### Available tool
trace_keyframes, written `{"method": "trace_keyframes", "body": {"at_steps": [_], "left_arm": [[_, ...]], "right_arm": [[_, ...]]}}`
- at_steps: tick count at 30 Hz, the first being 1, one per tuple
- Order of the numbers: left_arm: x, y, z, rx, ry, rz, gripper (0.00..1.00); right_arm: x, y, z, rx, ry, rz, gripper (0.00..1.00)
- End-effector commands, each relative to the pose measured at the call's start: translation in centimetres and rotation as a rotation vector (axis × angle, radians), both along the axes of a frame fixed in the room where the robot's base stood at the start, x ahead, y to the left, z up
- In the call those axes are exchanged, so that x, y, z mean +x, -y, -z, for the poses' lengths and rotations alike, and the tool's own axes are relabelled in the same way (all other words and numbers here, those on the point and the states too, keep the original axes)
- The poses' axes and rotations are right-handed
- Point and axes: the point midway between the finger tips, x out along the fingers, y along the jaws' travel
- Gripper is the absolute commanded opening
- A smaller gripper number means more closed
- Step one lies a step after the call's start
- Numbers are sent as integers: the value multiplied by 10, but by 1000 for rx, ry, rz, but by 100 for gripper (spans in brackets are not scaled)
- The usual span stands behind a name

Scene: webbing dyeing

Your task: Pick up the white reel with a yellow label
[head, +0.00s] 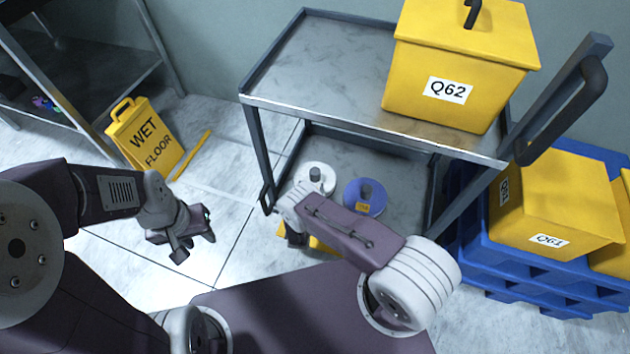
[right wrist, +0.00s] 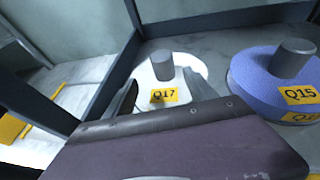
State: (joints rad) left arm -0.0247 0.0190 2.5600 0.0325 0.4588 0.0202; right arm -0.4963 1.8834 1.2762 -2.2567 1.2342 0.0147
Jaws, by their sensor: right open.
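The white reel (head: 315,178) with a grey hub lies on the lower shelf of the trolley. In the right wrist view the white reel (right wrist: 180,73) shows its yellow label, marked Q17. My right gripper (right wrist: 164,84) is open, its two dark fingers on either side of the reel's near part in that picture. Whether they touch the reel cannot be told. In the head view my right arm hides most of that gripper. My left gripper (head: 194,240) is over the floor at the left, its fingers apart and empty.
A blue reel (head: 364,197), labelled Q15 in the right wrist view (right wrist: 270,80), lies just right of the white reel. The trolley (head: 320,50) has posts and an upper shelf carrying yellow box Q62 (head: 450,65). A wet-floor sign (head: 146,137) stands left; a blue pallet (head: 520,285) is right.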

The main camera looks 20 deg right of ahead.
Motion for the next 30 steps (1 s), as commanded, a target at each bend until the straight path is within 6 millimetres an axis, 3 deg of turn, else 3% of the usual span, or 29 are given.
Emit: {"method": "trace_keyframes", "body": {"at_steps": [4, 10, 16, 26, 30], "left_arm": [[0, 0, 21, 0, 0, 0, 36], [0, 0, 27, 0, 0, 0, 36], [0, 0, 55, 0, 0, 0, 36], [0, 0, 56, 0, 0, 0, 36], [0, 0, 56, 0, 0, 0, 36]], "right_arm": [[20, 10, 14, 2, 3, 5, 65], [33, 16, 15, 1, 1, 5, 65], [64, 34, 26, 3, 1, 6, 65], [74, 38, 24, 0, -2, 4, 65], [73, 38, 24, 0, -2, 4, 26]]}}
